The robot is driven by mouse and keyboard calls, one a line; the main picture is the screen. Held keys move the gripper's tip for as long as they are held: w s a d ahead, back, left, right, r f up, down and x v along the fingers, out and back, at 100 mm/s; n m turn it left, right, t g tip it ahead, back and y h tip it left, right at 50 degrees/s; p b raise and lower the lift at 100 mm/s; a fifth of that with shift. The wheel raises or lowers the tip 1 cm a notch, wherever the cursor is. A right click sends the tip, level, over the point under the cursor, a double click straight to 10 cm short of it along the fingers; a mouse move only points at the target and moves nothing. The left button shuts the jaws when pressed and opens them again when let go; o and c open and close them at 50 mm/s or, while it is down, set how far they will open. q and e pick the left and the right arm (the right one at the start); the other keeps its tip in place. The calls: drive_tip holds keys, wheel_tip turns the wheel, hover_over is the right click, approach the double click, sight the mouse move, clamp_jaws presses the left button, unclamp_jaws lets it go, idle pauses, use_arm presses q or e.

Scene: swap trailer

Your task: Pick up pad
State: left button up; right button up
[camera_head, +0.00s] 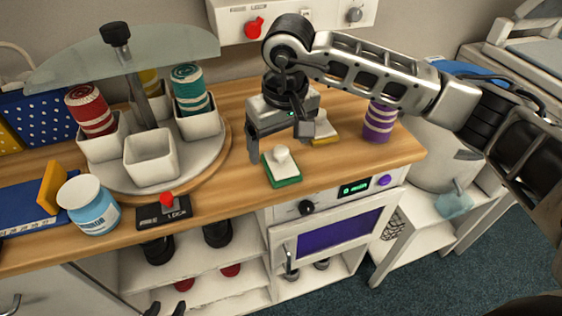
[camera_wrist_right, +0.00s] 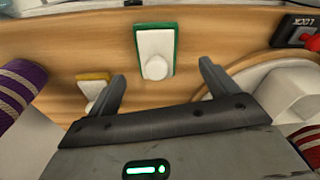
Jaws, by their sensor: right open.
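A white pad with a green edge and a round white knob (camera_head: 282,167) lies on the wooden counter near its front edge. It also shows in the right wrist view (camera_wrist_right: 155,45), ahead of the gap between the fingers. A similar pad with a yellow edge (camera_head: 325,131) lies farther back, partly hidden by my right gripper; it also shows in the right wrist view (camera_wrist_right: 93,85). My right gripper (camera_head: 279,145) is open and empty, pointing down above and just behind the green-edged pad, apart from it. Dark tips at the bottom edge may be my left gripper (camera_head: 164,308); their state is unclear.
A round turntable (camera_head: 205,165) with white cups and colored rolls stands to the left. A purple striped roll (camera_head: 379,122) stands to the right. A black lock box with a red button (camera_head: 163,212) and a blue-white jar (camera_head: 90,205) sit at the front left.

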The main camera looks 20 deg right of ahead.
sight(282, 150)
drive_tip(key=shift+f, duration=0.45)
drive_tip(key=f, duration=0.1)
drive_tip(key=f+p, duration=0.1)
drive_tip(key=f, duration=0.1)
drive_tip(key=shift+w+d+f, duration=0.2)
drive_tip(key=shift+f, duration=0.45)
drive_tip(key=c, duration=1.1)
drive_tip(key=shift+o, duration=0.2)
drive_tip(key=shift+w+r, duration=0.1)
